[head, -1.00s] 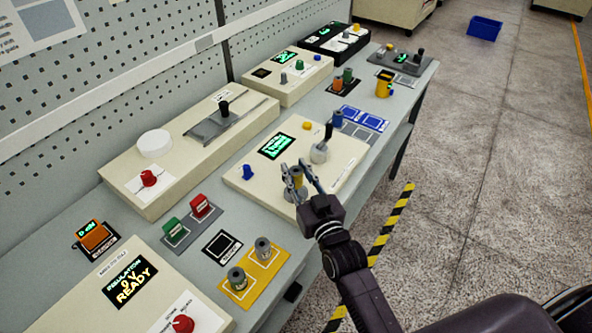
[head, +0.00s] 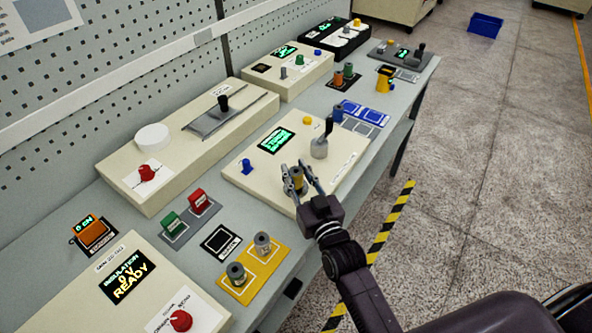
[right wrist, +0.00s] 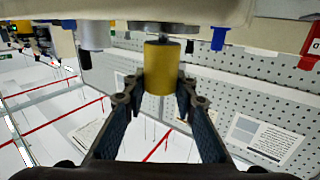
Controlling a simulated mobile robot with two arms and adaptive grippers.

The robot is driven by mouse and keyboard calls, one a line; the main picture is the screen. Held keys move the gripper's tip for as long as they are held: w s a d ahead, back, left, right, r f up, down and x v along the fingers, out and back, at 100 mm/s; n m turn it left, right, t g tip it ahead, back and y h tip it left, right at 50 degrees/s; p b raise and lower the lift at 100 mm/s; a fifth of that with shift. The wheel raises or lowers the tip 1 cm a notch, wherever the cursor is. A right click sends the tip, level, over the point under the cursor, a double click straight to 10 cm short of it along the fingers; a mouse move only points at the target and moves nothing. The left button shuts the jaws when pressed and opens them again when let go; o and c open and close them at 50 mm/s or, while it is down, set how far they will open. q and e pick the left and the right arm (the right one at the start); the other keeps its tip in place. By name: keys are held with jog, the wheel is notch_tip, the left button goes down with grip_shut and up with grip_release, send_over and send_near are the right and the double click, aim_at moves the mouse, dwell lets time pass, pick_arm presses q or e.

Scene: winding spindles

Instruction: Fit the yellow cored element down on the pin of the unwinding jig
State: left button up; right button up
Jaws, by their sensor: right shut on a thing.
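The yellow cored element (right wrist: 161,68) is a short cylinder between the fingers of my right gripper (head: 299,180), which is shut on it. In the right wrist view, which appears upside down, the gripper (right wrist: 158,95) grips it from both sides. A round grey metal flange (right wrist: 163,28) on the beige jig (head: 252,177) lies right at the element's lower end. The element looks upright and in line with the flange. My left gripper is not in view.
The jig carries a blue knob (head: 247,166), a green screen (head: 276,140) and a grey lever (head: 321,146). A yellow mat (head: 250,288) with two grey spools lies front left. A yellow-and-black piece (head: 384,80) stands farther back. The bench's right edge is close to my arm.

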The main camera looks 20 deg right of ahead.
jog(key=shift+f+b, duration=0.3)
jog(key=shift+f, duration=0.25)
jog(key=o, duration=1.2)
jog(key=shift+o, duration=0.2)
jog(key=s, duration=0.8)
jog(key=s+d, duration=0.1)
jog(key=s, duration=0.3)
